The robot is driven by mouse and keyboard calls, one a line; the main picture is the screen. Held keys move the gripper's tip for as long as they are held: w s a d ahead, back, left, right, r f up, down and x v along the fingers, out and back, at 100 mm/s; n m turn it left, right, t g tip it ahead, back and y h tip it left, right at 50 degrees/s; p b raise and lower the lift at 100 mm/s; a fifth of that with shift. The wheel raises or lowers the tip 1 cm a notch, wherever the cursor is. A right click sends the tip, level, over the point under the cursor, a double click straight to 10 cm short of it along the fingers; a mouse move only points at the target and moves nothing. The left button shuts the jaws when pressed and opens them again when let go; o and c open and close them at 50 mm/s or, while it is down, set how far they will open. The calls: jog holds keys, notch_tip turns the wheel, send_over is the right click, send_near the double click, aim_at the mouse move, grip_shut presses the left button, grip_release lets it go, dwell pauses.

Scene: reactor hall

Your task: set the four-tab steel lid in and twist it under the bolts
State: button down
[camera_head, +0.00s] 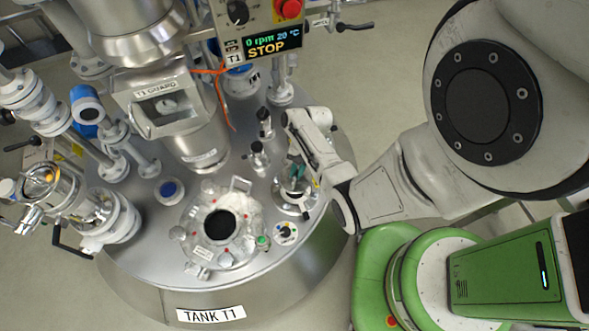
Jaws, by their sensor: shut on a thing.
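My gripper (297,174) points down at the right part of the tank top, its green fingertips shut. They appear to hold the steel lid (291,199), a small round metal piece seen under them. The fingers and arm hide part of it, and its tabs are too small to make out. I cannot tell whether the lid touches what is below it. To its left is a round flanged port (195,224) with a dark open hole in the middle and small red-marked fittings around its rim.
Tank T1's steel top (150,240) carries a guarded mixer column (170,105), a blue-capped fitting (169,190), black-topped valves (258,155) and a small round dial (286,233) close to the lid. A control box (262,43) reads STOP. Pipes crowd the left.

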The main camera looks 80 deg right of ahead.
jog(key=shift+f+b, duration=4.15)
jog(key=shift+b, duration=0.15)
jog(key=n+g, duration=0.1)
jog(key=n, duration=0.1)
jog(key=n+g, duration=0.1)
jog(key=n, duration=0.1)
jog(key=shift+w+n+y, duration=0.2)
jog(key=shift+n+y, duration=0.1)
jog(key=c, duration=1)
grip_release()
jog(key=shift+s, duration=0.1)
jog(key=shift+c, duration=0.2)
notch_tip(320, 180, up, 6)
jog(key=p, duration=0.6)
jog(key=shift+r, duration=0.1)
